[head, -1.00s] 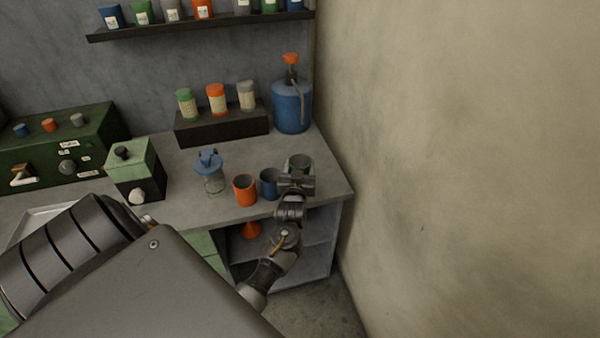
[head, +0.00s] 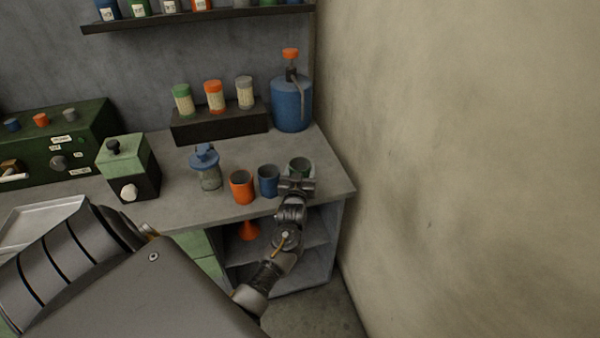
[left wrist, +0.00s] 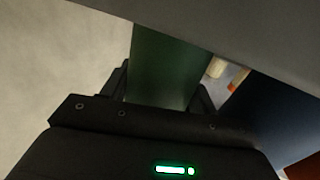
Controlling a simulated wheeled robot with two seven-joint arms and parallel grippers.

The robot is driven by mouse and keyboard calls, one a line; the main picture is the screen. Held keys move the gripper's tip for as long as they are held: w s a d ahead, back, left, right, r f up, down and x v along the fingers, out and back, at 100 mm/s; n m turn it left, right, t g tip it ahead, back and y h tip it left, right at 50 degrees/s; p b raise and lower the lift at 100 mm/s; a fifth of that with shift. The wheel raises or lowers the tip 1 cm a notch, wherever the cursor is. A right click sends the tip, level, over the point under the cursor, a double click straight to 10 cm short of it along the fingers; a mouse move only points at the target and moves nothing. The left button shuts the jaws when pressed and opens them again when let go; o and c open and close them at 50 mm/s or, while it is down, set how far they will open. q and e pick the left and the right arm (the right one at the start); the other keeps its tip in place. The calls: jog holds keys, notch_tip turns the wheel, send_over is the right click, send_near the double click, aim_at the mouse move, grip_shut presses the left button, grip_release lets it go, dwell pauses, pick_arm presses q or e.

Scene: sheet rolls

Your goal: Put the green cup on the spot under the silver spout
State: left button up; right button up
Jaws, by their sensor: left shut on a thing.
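The green cup (head: 300,165) stands at the right end of a row of cups near the counter's right edge. My left gripper (head: 297,186) is at the near side of it and hides its lower part. In the left wrist view the cup's green wall (left wrist: 165,65) fills the gap between the fingers, and the gripper is shut on it. I cannot tell whether the cup is off the counter. A dark green machine (head: 90,125) at the far left has a brass and pale spout-like part (head: 12,172), cut by the picture edge. My right gripper is not in view.
A blue cup (head: 268,183) is close left of the green cup, then an orange cup (head: 241,188) and a blue-lidded jar (head: 207,170). A green-and-black box (head: 128,170) stands farther left. A blue canister (head: 291,103) is behind. A wall is on the right.

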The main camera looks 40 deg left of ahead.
pick_arm(q)
jog(key=shift+f, duration=0.1)
jog(key=shift+f, duration=0.15)
jog(key=o, duration=1.1)
jog(key=shift+s+d+f+b, duration=0.1)
jog(key=shift+b, duration=0.35)
jog(key=shift+b+v, duration=0.85)
jog(key=shift+v, duration=4.4)
